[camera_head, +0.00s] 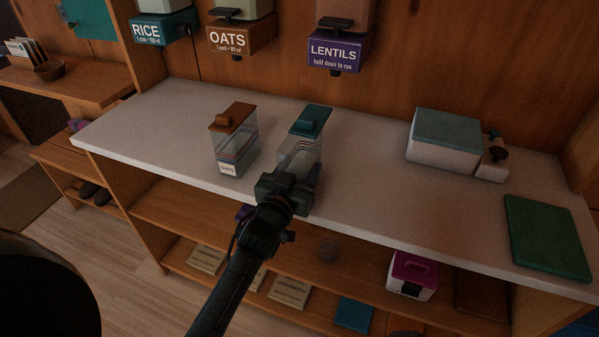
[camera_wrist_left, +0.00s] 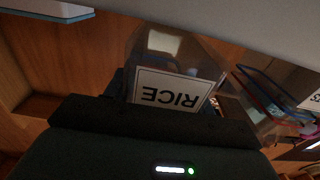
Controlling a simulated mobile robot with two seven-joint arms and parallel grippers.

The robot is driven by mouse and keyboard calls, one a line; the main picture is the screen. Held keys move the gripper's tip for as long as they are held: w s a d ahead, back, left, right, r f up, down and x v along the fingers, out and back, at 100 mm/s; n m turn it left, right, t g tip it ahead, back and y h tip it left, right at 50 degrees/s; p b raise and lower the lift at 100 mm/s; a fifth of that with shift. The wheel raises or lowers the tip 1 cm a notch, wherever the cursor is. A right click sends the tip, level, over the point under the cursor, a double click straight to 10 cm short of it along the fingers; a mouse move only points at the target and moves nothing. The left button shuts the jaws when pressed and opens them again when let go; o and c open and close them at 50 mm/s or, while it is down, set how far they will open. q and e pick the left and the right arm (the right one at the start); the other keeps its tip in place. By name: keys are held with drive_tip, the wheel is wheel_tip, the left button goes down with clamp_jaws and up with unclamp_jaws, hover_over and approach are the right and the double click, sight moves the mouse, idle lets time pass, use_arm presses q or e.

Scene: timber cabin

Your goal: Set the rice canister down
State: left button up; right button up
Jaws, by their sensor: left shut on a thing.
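The rice canister (camera_head: 303,147) is a clear box with a teal lid, at the front part of the white counter (camera_head: 365,180). My left gripper (camera_head: 291,184) is shut on its near side, low on the body. In the left wrist view the canister (camera_wrist_left: 165,50) shows its white RICE label upside down, partly hidden by the gripper (camera_wrist_left: 160,120). The canister looks upright; I cannot tell whether its base touches the counter, because the gripper hides it. My right gripper is not in view.
The oats canister (camera_head: 234,140), with a brown lid, stands just left of the rice canister. Dispensers labelled RICE (camera_head: 160,30), OATS (camera_head: 238,38) and LENTILS (camera_head: 338,50) hang on the wall. A white box (camera_head: 444,150) and a green board (camera_head: 546,237) are at the right.

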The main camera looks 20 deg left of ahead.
use_arm(q)
drive_tip(key=shift+f, duration=0.35)
drive_tip(key=shift+f, duration=0.15)
drive_tip(key=o, duration=1.2)
